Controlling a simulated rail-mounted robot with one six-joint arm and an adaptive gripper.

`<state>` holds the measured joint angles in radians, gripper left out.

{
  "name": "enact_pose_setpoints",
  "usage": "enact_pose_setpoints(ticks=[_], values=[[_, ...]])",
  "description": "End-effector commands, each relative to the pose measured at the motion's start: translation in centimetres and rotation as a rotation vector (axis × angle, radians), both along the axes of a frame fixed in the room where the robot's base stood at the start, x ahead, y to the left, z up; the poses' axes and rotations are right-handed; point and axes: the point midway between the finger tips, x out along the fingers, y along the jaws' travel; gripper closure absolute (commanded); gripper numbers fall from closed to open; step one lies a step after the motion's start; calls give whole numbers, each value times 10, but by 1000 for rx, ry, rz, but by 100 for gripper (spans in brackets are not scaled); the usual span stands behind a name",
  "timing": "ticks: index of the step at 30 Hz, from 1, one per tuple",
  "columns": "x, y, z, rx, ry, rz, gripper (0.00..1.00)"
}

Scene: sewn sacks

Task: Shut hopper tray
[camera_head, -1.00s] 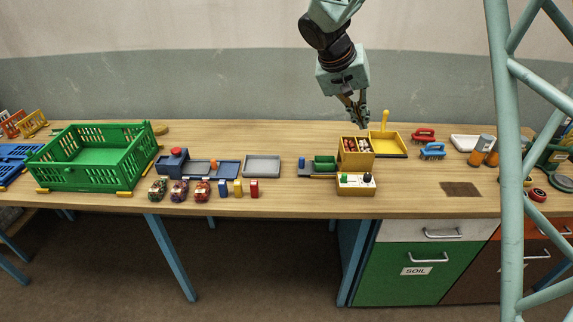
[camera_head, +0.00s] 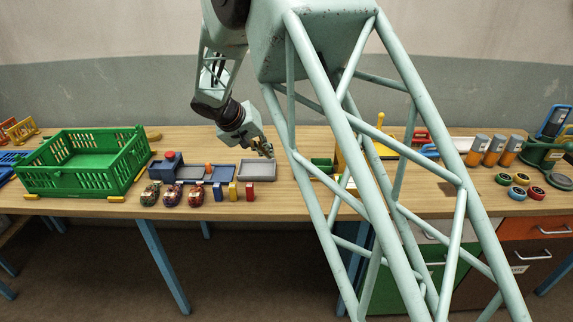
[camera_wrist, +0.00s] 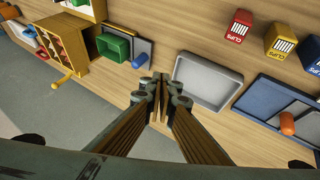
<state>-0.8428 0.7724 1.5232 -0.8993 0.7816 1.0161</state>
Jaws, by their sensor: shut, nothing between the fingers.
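My gripper (camera_head: 265,151) is shut and empty, above the table just behind the grey tray (camera_head: 258,170). In the wrist view its fingers (camera_wrist: 160,88) meet beside the grey tray (camera_wrist: 208,80). No part is clearly marked as the hopper tray. In the head view my arm covers most of the yellow box, leaving a yellow sliver (camera_head: 340,160).
A green crate (camera_head: 80,163) is far left. Orange-and-grey cylinders (camera_head: 492,150) stand right.

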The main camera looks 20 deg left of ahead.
Motion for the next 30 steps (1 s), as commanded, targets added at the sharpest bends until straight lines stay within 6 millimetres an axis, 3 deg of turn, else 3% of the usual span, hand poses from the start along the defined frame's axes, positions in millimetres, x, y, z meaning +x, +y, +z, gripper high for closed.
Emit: enact_pose_setpoints(ticks=[16, 30], values=[[4, -2, -6, -2, 1, 0, 100], [32, -12, -46, -1, 1, -1, 100]])
